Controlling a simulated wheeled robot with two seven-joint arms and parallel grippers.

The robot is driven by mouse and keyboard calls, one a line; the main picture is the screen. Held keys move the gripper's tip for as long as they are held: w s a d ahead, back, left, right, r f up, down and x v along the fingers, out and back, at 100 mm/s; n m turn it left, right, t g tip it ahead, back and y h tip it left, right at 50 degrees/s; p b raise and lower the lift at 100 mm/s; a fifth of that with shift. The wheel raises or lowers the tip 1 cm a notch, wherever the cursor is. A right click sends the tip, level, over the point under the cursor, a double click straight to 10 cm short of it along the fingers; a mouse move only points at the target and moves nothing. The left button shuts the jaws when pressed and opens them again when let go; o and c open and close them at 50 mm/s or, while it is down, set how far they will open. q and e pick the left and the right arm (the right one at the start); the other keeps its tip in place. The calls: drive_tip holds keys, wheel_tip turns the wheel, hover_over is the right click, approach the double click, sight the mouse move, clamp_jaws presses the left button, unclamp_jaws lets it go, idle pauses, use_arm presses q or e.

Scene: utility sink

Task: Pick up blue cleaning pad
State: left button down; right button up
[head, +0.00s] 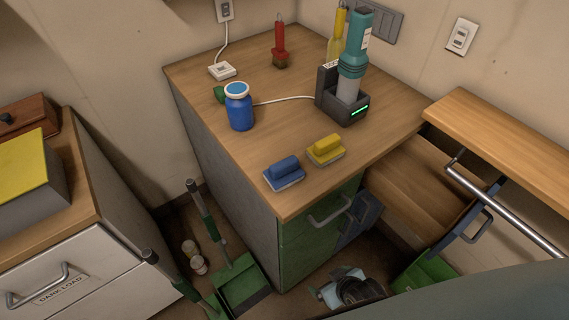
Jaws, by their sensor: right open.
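The blue cleaning pad (284,172) lies on the wooden counter top (220,118), close to its front edge, with its blue grip facing up and a pale base below. A similar yellow pad (326,150) lies just to its right and slightly farther back. My left gripper is not in view.
A blue jar (239,107), a charging dock (343,103) holding a teal device (354,55), and a red-handled brush (280,45) stand farther back. An open drawer (425,185) is at right. A green dustpan (240,285) is on the floor. The counter left of the pad is clear.

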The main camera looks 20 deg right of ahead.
sight(286, 165)
drive_tip(key=w+a+r+t+y+p, duration=0.15)
drive_tip(key=w+r, duration=0.25)
drive_tip(key=r, duration=0.7)
drive_tip(key=w+a+r+t+p, duration=0.1)
drive_tip(key=w+a+r+t, duration=0.15)
drive_tip(key=r, duration=0.75)
drive_tip(key=w+a+r+t+y+p, duration=0.1)
drive_tip(key=w+r+t, duration=0.25)
drive_tip(key=r, duration=0.75)
drive_tip(key=shift+n, duration=0.3)
drive_tip(key=x, duration=0.5)
drive_tip(key=r+b+x, duration=0.1)
drive_tip(key=x, duration=0.2)
drive_tip(key=shift+w, duration=0.2)
drive_tip(key=shift+g, duration=0.25)
drive_tip(key=shift+d+b+x, duration=0.2)
drive_tip(key=shift+x, duration=1.25)
drive_tip(key=shift+d+b+x, duration=0.2)
drive_tip(key=shift+d+x, duration=0.05)
drive_tip(key=shift+x, duration=1.15)
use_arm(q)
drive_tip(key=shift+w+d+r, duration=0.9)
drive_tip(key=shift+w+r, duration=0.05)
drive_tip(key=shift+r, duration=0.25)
use_arm(e)
drive_tip(key=shift+w, duration=0.15)
drive_tip(key=shift+c, duration=0.4)
drive_tip(key=c, duration=1)
